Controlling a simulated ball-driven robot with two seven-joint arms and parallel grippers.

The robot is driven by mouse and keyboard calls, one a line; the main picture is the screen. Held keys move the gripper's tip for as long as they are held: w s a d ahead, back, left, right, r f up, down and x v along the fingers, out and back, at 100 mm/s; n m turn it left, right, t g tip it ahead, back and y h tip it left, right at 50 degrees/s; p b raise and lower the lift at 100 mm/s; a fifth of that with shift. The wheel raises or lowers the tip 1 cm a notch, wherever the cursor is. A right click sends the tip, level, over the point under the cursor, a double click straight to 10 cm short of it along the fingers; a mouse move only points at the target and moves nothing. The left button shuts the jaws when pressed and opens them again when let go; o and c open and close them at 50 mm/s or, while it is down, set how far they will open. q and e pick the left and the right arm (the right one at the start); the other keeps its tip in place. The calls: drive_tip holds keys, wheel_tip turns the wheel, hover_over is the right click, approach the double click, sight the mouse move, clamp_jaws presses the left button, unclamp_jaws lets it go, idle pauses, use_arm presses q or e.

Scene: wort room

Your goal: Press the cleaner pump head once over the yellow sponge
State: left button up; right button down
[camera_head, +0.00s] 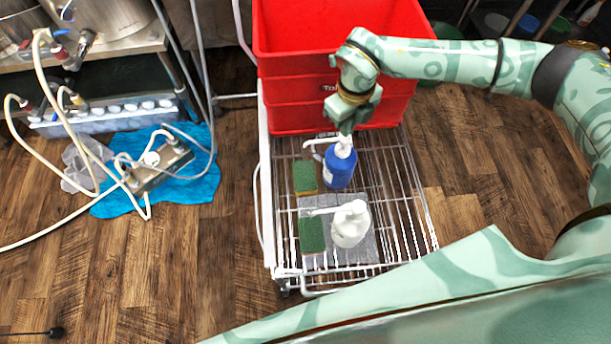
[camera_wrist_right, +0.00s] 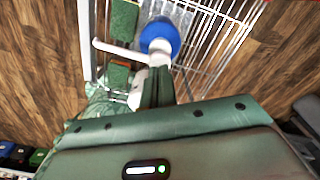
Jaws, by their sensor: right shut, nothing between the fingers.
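A blue bottle (camera_head: 339,170) with a white pump head (camera_head: 344,146) stands on a wire rack; it also shows in the wrist view (camera_wrist_right: 160,36). Its spout points left, on the side of a green-topped sponge with a yellow lower layer (camera_head: 305,178). A white pump bottle (camera_head: 350,226) stands nearer me, its spout pointing left towards a second green-topped sponge (camera_head: 311,235). My right gripper (camera_head: 346,129) is shut and empty, fingers down, right at the blue bottle's pump head. I cannot tell whether they touch. My left gripper is not in view.
Stacked red crates (camera_head: 300,85) stand at the back of the wire rack (camera_head: 395,190), close behind my right gripper. A grey mat (camera_head: 375,250) lies under the white bottle.

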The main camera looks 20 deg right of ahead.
drive_tip(key=shift+f, duration=0.15)
idle(0.5)
